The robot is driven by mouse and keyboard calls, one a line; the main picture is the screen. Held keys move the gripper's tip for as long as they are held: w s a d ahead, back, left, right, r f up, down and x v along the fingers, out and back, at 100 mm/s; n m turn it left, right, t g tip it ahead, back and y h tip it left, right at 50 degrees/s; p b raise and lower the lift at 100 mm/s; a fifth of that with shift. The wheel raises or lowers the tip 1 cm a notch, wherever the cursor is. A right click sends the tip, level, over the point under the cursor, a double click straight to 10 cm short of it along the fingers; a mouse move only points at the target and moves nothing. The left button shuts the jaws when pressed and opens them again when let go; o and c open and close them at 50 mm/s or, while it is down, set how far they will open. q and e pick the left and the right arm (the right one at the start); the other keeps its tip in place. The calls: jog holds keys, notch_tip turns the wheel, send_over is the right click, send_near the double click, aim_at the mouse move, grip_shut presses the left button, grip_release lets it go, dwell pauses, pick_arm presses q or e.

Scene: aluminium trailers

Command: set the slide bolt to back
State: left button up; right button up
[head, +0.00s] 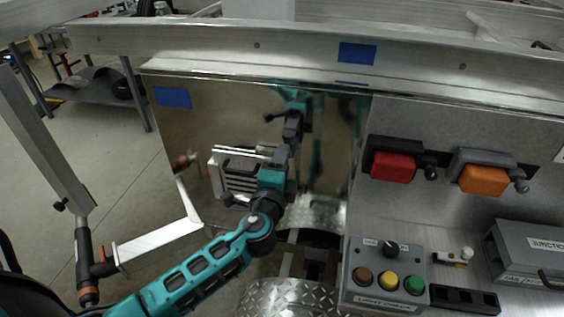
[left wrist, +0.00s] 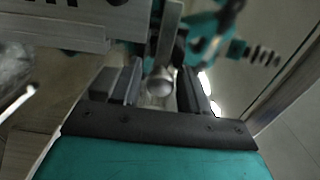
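The slide bolt looks like a silver slatted metal block (head: 238,172) with a dark handle, on the shiny panel in the head view. Its exact position along its travel is not clear. My left gripper (head: 286,152) is close to the panel, just right of the block. In the left wrist view, its two dark fingers (left wrist: 158,90) stand apart. A round metallic knob or rod end (left wrist: 159,83) shows between them, below an upright metal bar. I cannot tell whether the fingers touch it. My right gripper is not in view.
The shiny panel (head: 190,130) mirrors my arm. To the right are a red latch (head: 393,167), an orange latch (head: 483,180), a button box (head: 385,275) and a grey junction box (head: 530,255). A metal rail (head: 300,45) runs above.

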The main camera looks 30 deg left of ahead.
pick_arm(q)
grip_shut()
dwell(0.3)
jog(key=d+b, duration=0.1)
jog(key=d, duration=0.1)
jog(key=w+d, duration=0.1)
jog(key=d, duration=0.2)
jog(key=shift+w+d+f+b, duration=0.15)
jog(key=shift+w+d+b, duration=0.05)
jog(key=shift+d+b, duration=0.2)
jog(key=shift+d, duration=0.25)
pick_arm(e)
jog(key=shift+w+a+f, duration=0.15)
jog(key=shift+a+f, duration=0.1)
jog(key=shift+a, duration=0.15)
pick_arm(q)
grip_release()
jog(key=shift+w, duration=0.1)
jog(key=shift+o, duration=1)
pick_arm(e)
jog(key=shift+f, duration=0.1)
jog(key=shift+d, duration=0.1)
